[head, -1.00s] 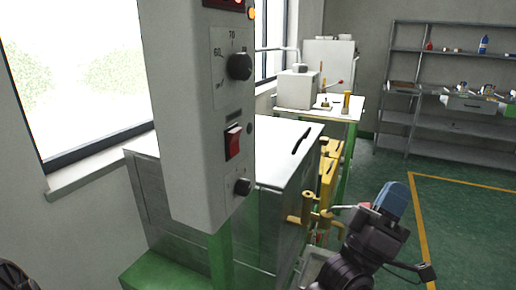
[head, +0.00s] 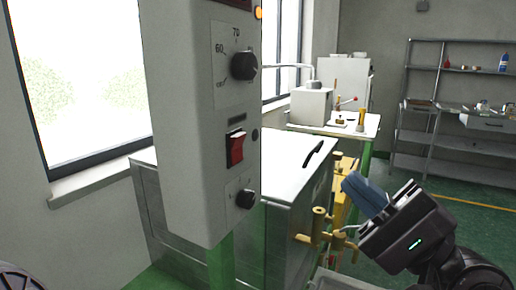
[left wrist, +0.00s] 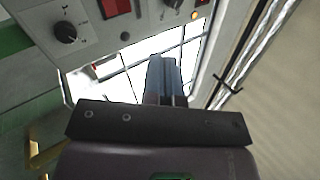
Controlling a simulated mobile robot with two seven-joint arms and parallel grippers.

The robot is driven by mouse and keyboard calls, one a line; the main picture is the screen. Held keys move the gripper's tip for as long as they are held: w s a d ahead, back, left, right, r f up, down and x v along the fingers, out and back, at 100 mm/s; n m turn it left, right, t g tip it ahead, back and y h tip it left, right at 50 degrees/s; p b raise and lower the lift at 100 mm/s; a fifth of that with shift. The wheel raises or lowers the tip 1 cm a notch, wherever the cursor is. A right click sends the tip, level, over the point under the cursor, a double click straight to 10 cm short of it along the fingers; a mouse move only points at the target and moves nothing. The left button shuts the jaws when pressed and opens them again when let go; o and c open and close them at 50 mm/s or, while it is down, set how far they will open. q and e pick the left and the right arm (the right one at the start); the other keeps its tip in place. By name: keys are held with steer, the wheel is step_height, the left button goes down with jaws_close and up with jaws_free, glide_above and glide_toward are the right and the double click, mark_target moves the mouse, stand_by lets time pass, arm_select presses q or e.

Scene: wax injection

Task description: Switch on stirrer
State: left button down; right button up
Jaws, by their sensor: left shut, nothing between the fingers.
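The grey-white control panel (head: 190,150) stands upright in the head view. It has a red rocker switch (head: 235,149) in its middle, a dial knob (head: 244,66) above and a smaller knob (head: 245,198) below. In the left wrist view the red switch (left wrist: 115,6) is cut by the top edge, with the lower knob (left wrist: 68,32) left of it. My left gripper (head: 351,186) is right of the panel, apart from it. Its blue fingers are shut and empty, pointing up and left; they also show in the left wrist view (left wrist: 161,62). My right gripper is not seen.
A white-topped metal tank (head: 285,165) stands behind the panel, with brass valves (head: 319,229) close to my left gripper. A table with a machine (head: 311,105) and a shelf unit (head: 440,90) are farther back. Green floor lies open at the right.

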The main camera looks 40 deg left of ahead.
arm_select(q)
steer(key=shift+s+a+f+n+h, duration=0.25)
steer(key=shift+f+n+h, duration=0.3)
steer(key=shift+n, duration=0.25)
steer(key=shift+s+a+f+n+h, duration=0.2)
steer(key=shift+f+n+h, duration=0.35)
steer(key=shift+n, duration=0.25)
steer(key=p, duration=0.3)
glide_toward(241, 138)
steer(key=x, duration=0.6)
steer(key=shift+s+r, duration=0.1)
steer(key=shift+r, duration=0.1)
steer(key=shift+s+a+r, duration=0.1)
steer(key=shift+a, duration=0.6)
